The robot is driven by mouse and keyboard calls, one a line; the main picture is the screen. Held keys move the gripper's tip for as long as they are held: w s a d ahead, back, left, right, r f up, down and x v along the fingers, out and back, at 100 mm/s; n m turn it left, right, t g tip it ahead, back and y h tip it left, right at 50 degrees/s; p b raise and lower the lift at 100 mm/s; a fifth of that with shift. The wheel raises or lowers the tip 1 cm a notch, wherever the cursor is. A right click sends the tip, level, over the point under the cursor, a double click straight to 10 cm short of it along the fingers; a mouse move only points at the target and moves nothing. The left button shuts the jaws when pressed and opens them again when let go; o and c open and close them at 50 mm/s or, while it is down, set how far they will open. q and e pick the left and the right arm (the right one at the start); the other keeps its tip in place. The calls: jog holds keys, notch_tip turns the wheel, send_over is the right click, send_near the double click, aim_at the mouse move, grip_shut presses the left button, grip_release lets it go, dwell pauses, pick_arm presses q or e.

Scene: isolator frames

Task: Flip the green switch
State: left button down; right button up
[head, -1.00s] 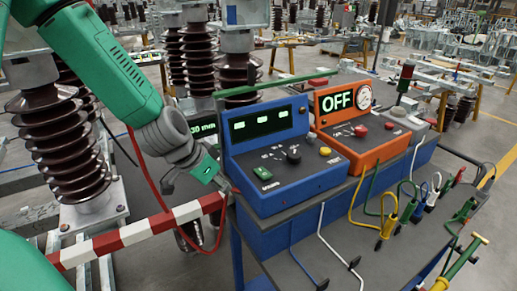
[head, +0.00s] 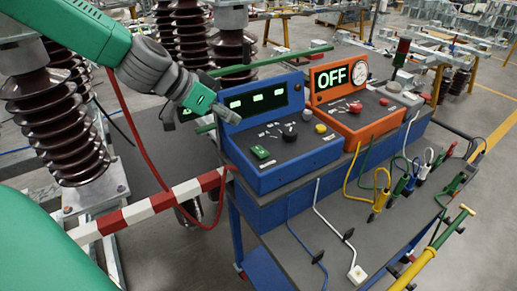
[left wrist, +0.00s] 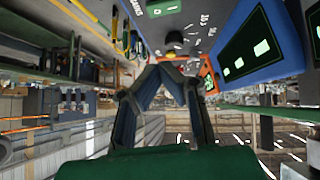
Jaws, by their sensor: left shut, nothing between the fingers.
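The green switch (head: 260,152) sits on the sloping panel of the blue control box (head: 285,178), at its left side. It also shows at the top edge of the left wrist view (left wrist: 165,8), partly cut off. My left gripper (head: 228,120) is at the upper left edge of the blue box, by its display, above and left of the switch and apart from it. Its fingers (left wrist: 160,72) are shut and empty in the left wrist view. My right gripper is not in view.
A black knob (head: 289,131) and a yellow button (head: 320,128) share the panel. An orange box (head: 365,124) reading OFF stands to the right. A green bar (head: 270,62) runs behind the boxes. A red-white barrier (head: 150,206) and red cable lie left. Leads hang in front.

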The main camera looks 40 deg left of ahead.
pick_arm(q)
jog(key=f+b, duration=0.1)
jog(key=f, duration=0.1)
send_over(266, 151)
jog(key=s+a, duration=0.2)
notch_tip(266, 151, down, 4)
jog(key=shift+a+f, duration=0.1)
jog(key=shift+f, duration=0.05)
jog(key=f, duration=0.1)
jog(key=d+f, duration=0.1)
jog(key=f, duration=0.1)
jog(key=shift+w+f, duration=0.1)
jog(key=shift+w, duration=0.05)
jog(key=shift+f, duration=0.4)
